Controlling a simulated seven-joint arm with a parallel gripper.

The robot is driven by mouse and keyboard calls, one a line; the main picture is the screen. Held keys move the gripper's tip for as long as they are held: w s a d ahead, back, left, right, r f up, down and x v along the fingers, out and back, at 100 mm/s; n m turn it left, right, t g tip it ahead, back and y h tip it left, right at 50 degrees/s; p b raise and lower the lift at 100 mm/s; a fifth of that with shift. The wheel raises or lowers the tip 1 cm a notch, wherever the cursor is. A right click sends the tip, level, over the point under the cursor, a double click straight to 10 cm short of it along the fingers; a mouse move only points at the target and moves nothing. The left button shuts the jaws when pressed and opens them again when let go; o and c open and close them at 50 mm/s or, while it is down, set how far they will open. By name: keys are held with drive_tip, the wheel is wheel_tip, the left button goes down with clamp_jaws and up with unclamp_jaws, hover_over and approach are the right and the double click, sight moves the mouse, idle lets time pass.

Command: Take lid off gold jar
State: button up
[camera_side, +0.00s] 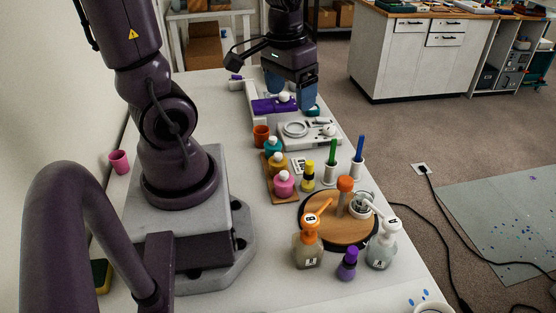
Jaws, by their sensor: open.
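The gold jar (277,168) stands in the middle of a short row on a wooden tray (268,187), between a teal jar (273,146) and a pink jar (284,187). A pale round-topped lid (279,157) sits on the gold jar. My gripper (290,97) points down at the far end of the table, well behind the jars. Its blue fingers are apart, above or around a purple object (262,107) with a pale round knob (284,98). I cannot tell whether the fingers touch it.
A round wooden turntable (336,228) and pump bottles (308,250) fill the front right.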

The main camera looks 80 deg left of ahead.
drive_tip(key=s+a+f+n+g, duration=0.2)
drive_tip(key=a+f+n, duration=0.1)
drive_tip(key=a+f, duration=0.35)
drive_tip(key=t, duration=0.1)
hover_over(278, 154)
drive_tip(key=shift+n, duration=0.3)
wheel_tip(278, 154, down, 8)
drive_tip(key=shift+w+a+r, duration=0.1)
drive_tip(key=shift+a, duration=0.05)
drive_tip(key=shift+f, duration=3.3)
drive_tip(key=c, duration=1)
